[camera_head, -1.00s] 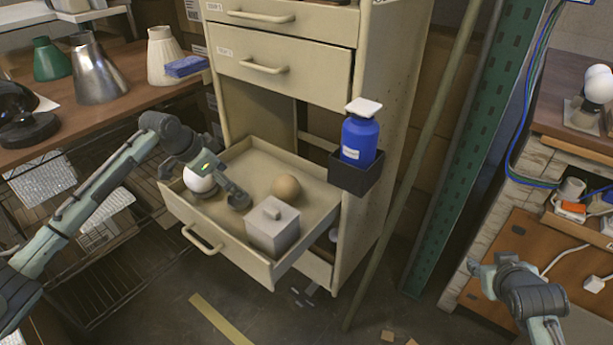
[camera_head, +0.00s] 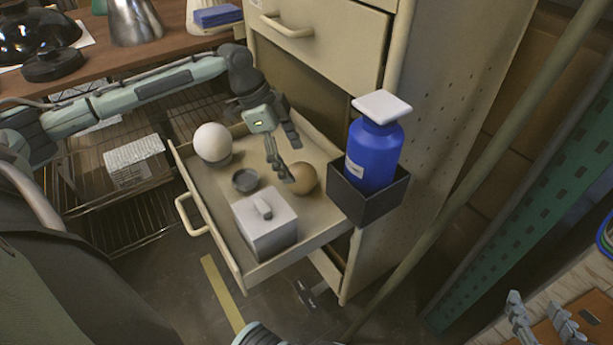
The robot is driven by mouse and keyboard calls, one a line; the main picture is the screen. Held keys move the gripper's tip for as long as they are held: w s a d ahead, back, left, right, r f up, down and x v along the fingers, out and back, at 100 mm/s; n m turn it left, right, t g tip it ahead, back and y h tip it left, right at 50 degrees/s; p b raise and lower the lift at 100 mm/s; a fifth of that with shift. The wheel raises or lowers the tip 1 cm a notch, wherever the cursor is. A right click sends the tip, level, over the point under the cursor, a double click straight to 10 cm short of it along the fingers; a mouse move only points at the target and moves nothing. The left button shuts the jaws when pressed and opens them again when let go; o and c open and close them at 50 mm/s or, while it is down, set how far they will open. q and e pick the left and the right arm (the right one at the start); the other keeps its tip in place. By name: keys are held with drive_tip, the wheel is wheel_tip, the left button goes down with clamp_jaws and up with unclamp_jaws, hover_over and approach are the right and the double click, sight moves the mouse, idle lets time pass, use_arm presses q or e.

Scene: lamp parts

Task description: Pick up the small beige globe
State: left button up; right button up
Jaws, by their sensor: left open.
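The small beige globe (camera_head: 303,178) is a tan ball lying in the open drawer (camera_head: 193,190), near its right side. My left gripper (camera_head: 285,170) reaches down into the drawer with its jaws open. Its fingertips are at the globe's left edge and overlap it slightly in the picture. I cannot tell whether they touch it. Parts that look like my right gripper (camera_head: 540,318) show at the lower right edge, and its jaw state is unclear.
The drawer also holds a larger white globe (camera_head: 212,142), a small dark round cup (camera_head: 245,180) and a grey lidded box (camera_head: 265,228). A blue bottle (camera_head: 374,155) stands in a black holder (camera_head: 366,197) on the cabinet's side, just right of the beige globe.

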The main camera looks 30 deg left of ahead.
sight(301, 176)
use_arm(q)
drive_tip(key=b+x, duration=0.1)
drive_tip(key=x, duration=0.4)
drive_tip(key=shift+f, duration=0.4)
drive_tip(key=c, duration=1.2)
use_arm(e)
drive_tip(key=w+a+r+t+y, duration=0.1)
drive_tip(key=a+r+t, duration=0.1)
drive_tip(key=a+r, duration=0.1)
drive_tip(key=shift+w+a+r+t+y, duration=0.2)
drive_tip(key=shift+w+r+t+y, duration=0.15)
drive_tip(key=shift+r, duration=0.5)
drive_tip(key=shift+d+f, duration=0.1)
drive_tip(key=shift+f, duration=0.05)
